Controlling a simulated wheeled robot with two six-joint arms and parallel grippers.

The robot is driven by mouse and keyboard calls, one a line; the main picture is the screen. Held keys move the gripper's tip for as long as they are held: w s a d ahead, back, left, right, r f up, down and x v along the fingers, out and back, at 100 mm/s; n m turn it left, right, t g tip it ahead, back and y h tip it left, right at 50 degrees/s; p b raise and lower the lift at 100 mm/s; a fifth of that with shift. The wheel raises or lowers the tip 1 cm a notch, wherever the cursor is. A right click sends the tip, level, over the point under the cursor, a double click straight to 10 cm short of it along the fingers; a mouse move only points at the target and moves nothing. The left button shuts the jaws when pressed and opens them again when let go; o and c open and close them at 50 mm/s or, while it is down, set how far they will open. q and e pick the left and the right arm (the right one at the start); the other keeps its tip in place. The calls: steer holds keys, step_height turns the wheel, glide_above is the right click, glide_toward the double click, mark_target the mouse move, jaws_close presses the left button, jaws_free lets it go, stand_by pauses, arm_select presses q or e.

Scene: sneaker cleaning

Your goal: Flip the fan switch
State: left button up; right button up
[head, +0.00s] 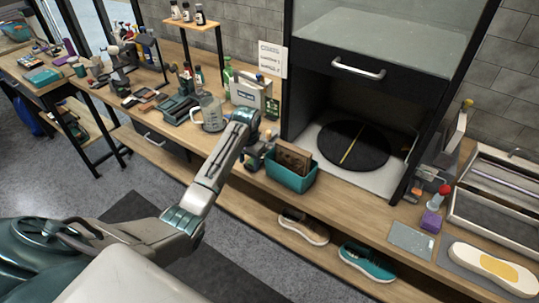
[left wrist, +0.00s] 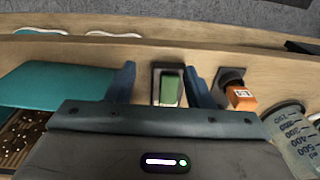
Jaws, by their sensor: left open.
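In the left wrist view, a green switch (left wrist: 171,90) in a pale metal plate sits on the wooden bench. An orange switch-like block (left wrist: 240,97) on a dark base sits to its right. No label shows which one is for the fan. My left gripper (left wrist: 163,84) is open and empty, its blue fingers on either side of the green switch. I cannot tell whether they touch it. In the head view, my left gripper (head: 254,152) points down at the bench edge, left of the teal box, and largely hides the switches. My right gripper is not in view.
The teal box (head: 290,180) with a brown block stands close beside my gripper, and a clear measuring jug (head: 211,112) stands on its other side. A dark booth with a round black turntable (head: 353,146) is behind. Shoes (head: 303,226) lie on the lower shelf.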

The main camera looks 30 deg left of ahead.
mark_target(252, 162)
arm_select(q)
steer(key=shift+w+a+r, duration=0.9)
steer(key=shift+w+r, duration=1.35)
steer(key=shift+r, duration=1.05)
steer(key=shift+g+h, duration=0.3)
step_height(252, 162, down, 8)
steer(key=p, duration=0.3)
steer(key=shift+f, duration=0.2)
steer(key=shift+s+d+f, duration=0.1)
steer(key=shift+f, duration=0.6)
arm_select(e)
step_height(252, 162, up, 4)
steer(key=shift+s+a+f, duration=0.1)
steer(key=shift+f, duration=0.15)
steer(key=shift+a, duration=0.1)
